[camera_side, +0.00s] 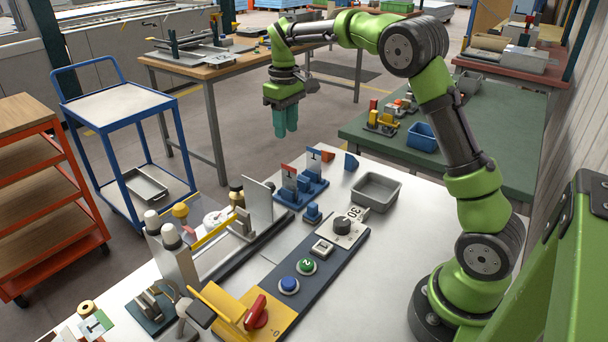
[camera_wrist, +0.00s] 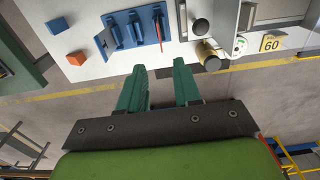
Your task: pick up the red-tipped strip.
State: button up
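A thin upright strip with a red tip (camera_side: 288,169) stands in a blue rack (camera_side: 316,188) on the pale worktop. In the wrist view, the blue rack (camera_wrist: 128,32) is at the top, with a red-ended strip (camera_wrist: 158,27) at its right. A second upright strip (camera_side: 313,156) stands behind it in the rack. My gripper (camera_side: 285,122) hangs fingers-down in the air, above and behind the rack in the side view. In the wrist view, my gripper (camera_wrist: 160,88) has its two teal fingers apart, with only floor between them. It is empty.
A small blue block (camera_side: 312,213) sits in front. A control panel (camera_side: 290,275) with knobs and buttons and a bending machine (camera_side: 215,235) fill the front.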

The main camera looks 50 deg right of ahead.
send_over(289, 168)
jog(key=f, duration=0.7)
jog(key=shift+w+d, duration=0.1)
jog(key=shift+w, duration=0.25)
jog(key=shift+s+f, duration=0.15)
jog(key=shift+f, duration=1.2)
jog(key=shift+s+f, duration=0.1)
jog(key=shift+f, duration=1.25)
jog(key=shift+c, duration=0.3)
grip_shut()
